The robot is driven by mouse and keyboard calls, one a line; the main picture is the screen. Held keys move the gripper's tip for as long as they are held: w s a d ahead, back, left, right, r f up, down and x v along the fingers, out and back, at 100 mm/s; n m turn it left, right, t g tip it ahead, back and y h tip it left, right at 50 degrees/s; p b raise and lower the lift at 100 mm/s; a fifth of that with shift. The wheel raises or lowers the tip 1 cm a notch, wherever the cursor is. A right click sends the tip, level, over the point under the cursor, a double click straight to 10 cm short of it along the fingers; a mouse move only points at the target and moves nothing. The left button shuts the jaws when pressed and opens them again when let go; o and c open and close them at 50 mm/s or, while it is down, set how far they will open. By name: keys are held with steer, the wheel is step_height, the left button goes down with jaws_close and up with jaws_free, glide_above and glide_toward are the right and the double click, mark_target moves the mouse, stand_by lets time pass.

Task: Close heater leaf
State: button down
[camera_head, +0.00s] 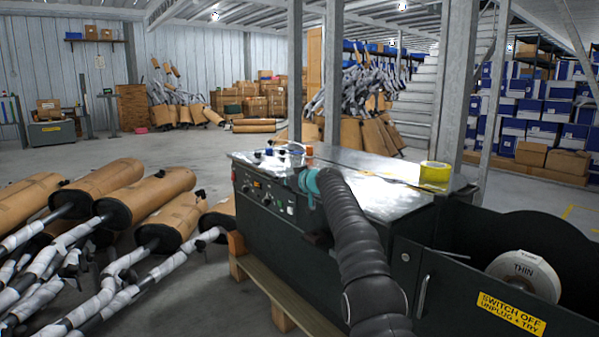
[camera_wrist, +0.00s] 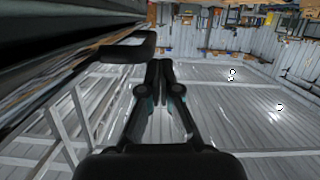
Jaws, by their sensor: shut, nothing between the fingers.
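A dark machine (camera_head: 265,205) with knobs and a bare metal top stands on a wooden pallet in the middle of the head view. I cannot tell which part of it is the heater leaf. My ribbed black arm crosses the front of the machine, and its teal end reaches the near top edge; the fingertips are hidden there. In the wrist view my gripper (camera_wrist: 160,66) is shut and empty, its fingers together and pointing up the picture. A dark bar-like part (camera_wrist: 118,51) lies just left of the fingertips, apart from them; I cannot tell what it belongs to.
A yellow tape roll (camera_head: 436,176) sits on the machine's top. A white roll (camera_head: 523,275) sits in the lower dark section at right, beside a yellow warning label (camera_head: 511,313). Wrapped mufflers (camera_head: 105,192) are piled at left. Posts (camera_head: 454,90) rise behind the machine. Open floor lies behind left.

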steer(key=shift+s+d+r+b, duration=1.8)
steer(key=shift+s+d+r, duration=1.2)
steer(key=shift+s, duration=1.1)
steer(key=s+d+f+m+g+h, duration=0.1)
steer(key=s+f+m+g+h, duration=0.2)
steer(key=f, duration=0.9)
steer(key=s+d+f+m+g+p, duration=0.1)
steer(key=s+d+f+m+g, duration=0.2)
steer(key=s, duration=0.7)
steer(key=s+d+m+g+h+p, duration=0.15)
steer(key=s+d, duration=0.25)
steer(key=s, duration=0.9)
steer(key=s+d+h+p, duration=0.3)
steer(key=s+d, duration=0.2)
steer(key=s, duration=0.9)
steer(key=s+d+m+g+h+p, duration=0.15)
steer(key=s+d, duration=0.25)
steer(key=s, duration=0.9)
steer(key=s+r+t+p, duration=0.2)
steer(key=s+r+p, duration=0.1)
steer(key=s+r, duration=0.2)
steer(key=shift+s+d+t+p, duration=0.3)
steer(key=shift+s+d+p, duration=0.1)
steer(key=shift+s, duration=0.25)
